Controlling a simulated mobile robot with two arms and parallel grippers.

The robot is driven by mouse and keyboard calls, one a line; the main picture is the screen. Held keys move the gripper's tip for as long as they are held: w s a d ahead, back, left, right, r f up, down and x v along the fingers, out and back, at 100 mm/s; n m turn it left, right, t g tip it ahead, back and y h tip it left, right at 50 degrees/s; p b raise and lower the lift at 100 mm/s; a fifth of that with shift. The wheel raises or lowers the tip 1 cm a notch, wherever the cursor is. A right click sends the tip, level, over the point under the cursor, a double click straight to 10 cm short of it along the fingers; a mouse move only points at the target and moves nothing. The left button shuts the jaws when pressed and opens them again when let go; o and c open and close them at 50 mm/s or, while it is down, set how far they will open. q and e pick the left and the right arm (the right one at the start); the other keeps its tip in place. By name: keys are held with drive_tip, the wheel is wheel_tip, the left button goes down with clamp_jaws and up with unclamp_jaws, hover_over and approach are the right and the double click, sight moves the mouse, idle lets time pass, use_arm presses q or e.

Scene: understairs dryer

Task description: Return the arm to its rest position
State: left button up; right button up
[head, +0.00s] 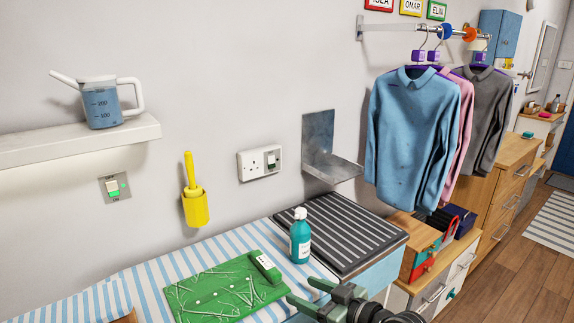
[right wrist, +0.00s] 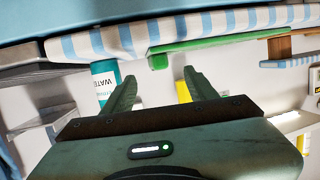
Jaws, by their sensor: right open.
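My right gripper (head: 306,291) shows at the bottom of the head view, over the front edge of the striped surface. Its two dark green fingers are spread apart, with nothing visible between them. In the right wrist view the fingers (right wrist: 160,80) are also apart and empty. The teal bottle (head: 300,236) stands upright beyond the fingers, and part of it shows behind one finger in the right wrist view (right wrist: 104,80). My left gripper is in neither view.
A green board (head: 205,303) lies on the striped cloth (head: 105,300), left of my gripper. A dark ribbed mat (head: 355,245) lies behind. Shirts (head: 408,130) hang from a rail at right. A wall shelf (head: 75,143) holds a jug (head: 101,104). Open floor (head: 510,265) is at right.

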drive_tip(key=s+f+g+h, duration=0.2)
drive_tip(key=s+f, duration=0.6)
drive_tip(key=s, duration=0.2)
drive_tip(key=s+d+f+m+g+h, duration=0.35)
drive_tip(key=s+d, duration=0.35)
drive_tip(key=s, duration=0.5)
drive_tip(key=s+d+f+m+g+h, duration=0.25)
drive_tip(key=s+d+f+h, duration=0.35)
drive_tip(key=s, duration=0.6)
wheel_tip(320, 180, down, 21)
drive_tip(key=y+p, duration=0.1)
drive_tip(key=p, duration=0.1)
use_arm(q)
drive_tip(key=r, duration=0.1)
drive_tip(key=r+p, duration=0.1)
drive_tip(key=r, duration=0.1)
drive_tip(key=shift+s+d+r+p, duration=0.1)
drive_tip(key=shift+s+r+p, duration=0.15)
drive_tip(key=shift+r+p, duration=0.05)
use_arm(e)
drive_tip(key=s+d+f+g, duration=0.1)
drive_tip(key=s+d+f, duration=0.1)
drive_tip(key=s+f, duration=0.6)
drive_tip(key=s+d+f, duration=0.1)
drive_tip(key=s+f, duration=0.6)
drive_tip(key=s, duration=0.2)
drive_tip(key=shift+s+d+f+g, duration=0.3)
drive_tip(key=shift+d+f+g, duration=0.05)
drive_tip(key=shift+d+g, duration=0.05)
